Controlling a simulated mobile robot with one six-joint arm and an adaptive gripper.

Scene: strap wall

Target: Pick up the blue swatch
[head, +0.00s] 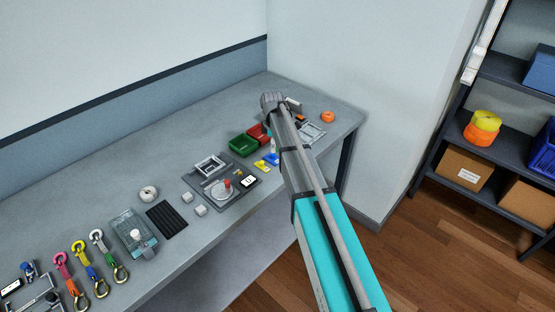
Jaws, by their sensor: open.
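A small blue piece (271,158), which looks like the blue swatch, lies on the grey bench just left of my arm. A yellow piece (262,167) lies beside it, on its lower left. My arm reaches up from the lower right across the bench, and its far end is near the back edge. My gripper's fingers do not show; the arm hides that area. I cannot tell how far the gripper is from the blue piece.
A green bin (243,145) and a red bin (258,134) stand behind the swatches. A grey tray (243,191) with a dish lies to the left. An orange ring (328,117) lies at the far right. Several coloured straps fill the left end. A shelf (510,68) stands right.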

